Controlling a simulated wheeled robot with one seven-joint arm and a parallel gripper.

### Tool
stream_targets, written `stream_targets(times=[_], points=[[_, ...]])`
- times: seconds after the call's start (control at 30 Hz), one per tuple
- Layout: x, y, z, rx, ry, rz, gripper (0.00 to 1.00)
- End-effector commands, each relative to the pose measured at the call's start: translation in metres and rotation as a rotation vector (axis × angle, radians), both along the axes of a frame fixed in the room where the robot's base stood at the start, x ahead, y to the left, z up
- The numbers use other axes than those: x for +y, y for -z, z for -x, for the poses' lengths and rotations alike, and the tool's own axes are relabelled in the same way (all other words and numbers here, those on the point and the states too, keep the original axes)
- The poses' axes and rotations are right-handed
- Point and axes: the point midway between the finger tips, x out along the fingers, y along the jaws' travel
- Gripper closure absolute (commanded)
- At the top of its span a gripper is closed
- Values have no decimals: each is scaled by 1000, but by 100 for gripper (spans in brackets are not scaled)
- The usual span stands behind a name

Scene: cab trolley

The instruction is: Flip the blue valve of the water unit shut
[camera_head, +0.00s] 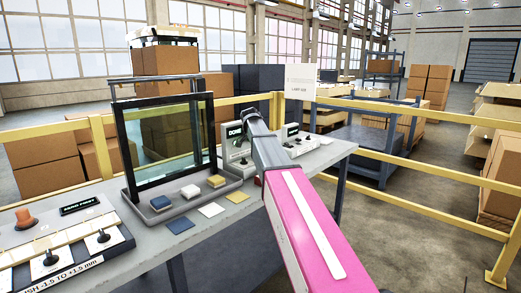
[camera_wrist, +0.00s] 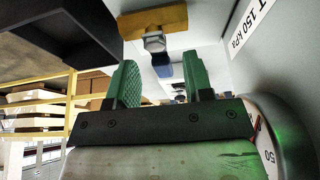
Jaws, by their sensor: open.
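In the wrist view my gripper (camera_wrist: 160,80) is open, its two green ridged fingers apart. A small blue part, which looks like the blue valve's handle (camera_wrist: 163,70), shows beyond and between the fingertips. It sits by a grey metal fitting (camera_wrist: 155,43) on a brass-coloured block (camera_wrist: 152,19). I cannot tell whether the fingers touch it. A pale panel (camera_wrist: 210,20) lies behind, with a label ending in "150 kPa" (camera_wrist: 257,25). In the head view my arm covers the gripper and the blue valve. White units (camera_head: 238,150) stand on the bench beside my arm.
A round gauge (camera_wrist: 270,150) is close at the right of the wrist view. A dark overhanging box (camera_wrist: 50,30) fills the upper left. On the bench (camera_head: 200,245) stand a framed glass pane (camera_head: 165,140) and coloured blocks. Yellow rails (camera_head: 420,207) run behind.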

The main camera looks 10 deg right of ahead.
Motion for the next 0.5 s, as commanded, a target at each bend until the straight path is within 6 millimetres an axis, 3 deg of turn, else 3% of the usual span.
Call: stream_targets(times=[0.5], points=[[27,-79,18,-1,0,0,53]])
